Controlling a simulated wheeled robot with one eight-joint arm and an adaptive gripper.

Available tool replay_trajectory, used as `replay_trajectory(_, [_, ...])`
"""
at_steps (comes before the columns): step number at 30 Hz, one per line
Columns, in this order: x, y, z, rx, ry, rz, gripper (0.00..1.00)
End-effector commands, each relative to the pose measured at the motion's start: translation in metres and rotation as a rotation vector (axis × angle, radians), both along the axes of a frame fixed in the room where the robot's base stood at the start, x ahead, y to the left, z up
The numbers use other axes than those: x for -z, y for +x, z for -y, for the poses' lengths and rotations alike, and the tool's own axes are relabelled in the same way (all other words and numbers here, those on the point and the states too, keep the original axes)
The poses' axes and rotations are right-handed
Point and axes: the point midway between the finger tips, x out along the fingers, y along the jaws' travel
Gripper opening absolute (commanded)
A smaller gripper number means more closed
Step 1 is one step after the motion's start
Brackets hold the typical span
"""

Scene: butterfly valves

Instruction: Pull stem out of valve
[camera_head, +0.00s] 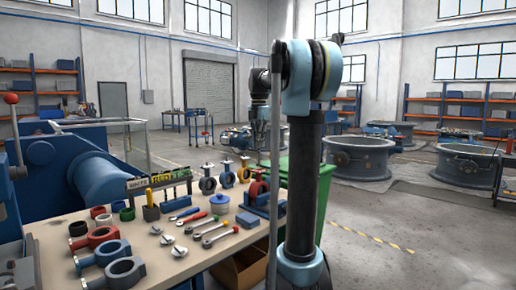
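Small butterfly valves stand upright on the workbench (150,215): a dark one (207,184), an orange one (228,180) and another orange one (244,172), with stems pointing up. A red ring-shaped valve (258,190) sits in a blue fixture (266,202) at the bench's right end; its stem is hard to make out. My gripper (262,142) hangs down above this right end, seemingly above the red valve and apart from it. Its fingers are small and dark, so their opening is unclear. I see nothing held in it.
A green bin (322,185) stands behind my arm. Large valves (360,158) stand on the floor at right. The floor at front right is clear.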

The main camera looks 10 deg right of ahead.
Motion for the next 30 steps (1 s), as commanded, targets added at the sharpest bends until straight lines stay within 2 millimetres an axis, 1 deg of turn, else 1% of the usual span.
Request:
replay_trajectory(16, [-0.035,0.0,0.0,0.0,0.0,0.0,0.0])
replay_trajectory(21, [-0.039,0.0,0.0,0.0,0.0,0.0,0.0])
replay_trajectory(30, [-0.039,0.0,0.0,0.0,0.0,0.0,0.0])
